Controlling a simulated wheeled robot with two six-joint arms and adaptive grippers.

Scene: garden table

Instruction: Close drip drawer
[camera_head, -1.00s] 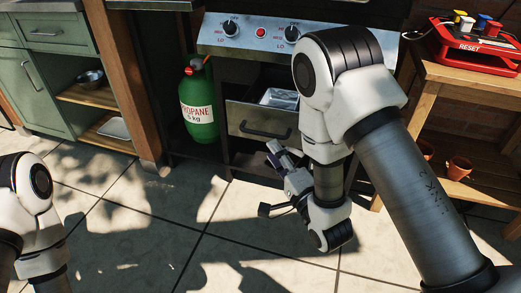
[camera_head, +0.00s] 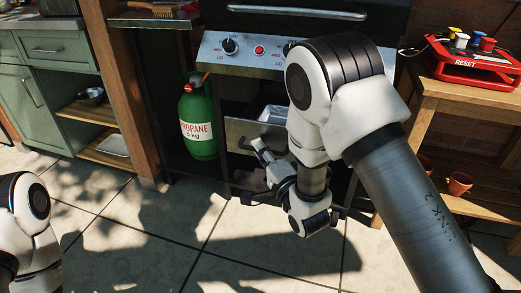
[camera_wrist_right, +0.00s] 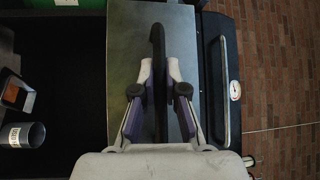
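The drip drawer (camera_head: 236,130) under the grill's knob panel is pulled out, with a pale tray (camera_head: 273,114) inside. My right arm covers its right part. In the wrist view the drawer's grey front (camera_wrist_right: 125,50) fills the middle, and its dark bar handle (camera_wrist_right: 158,45) runs upright between my right fingers. My right gripper (camera_head: 262,148) is at the drawer front. My left gripper is out of view; only my left arm shows.
A green propane bottle (camera_head: 198,125) stands left of the drawer, beside a wooden post (camera_head: 130,95). The grill's knob panel (camera_head: 240,58) is above. A wooden side table (camera_head: 440,75) with a red reset box (camera_head: 470,68) stands on the right. The tiled floor in front is clear.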

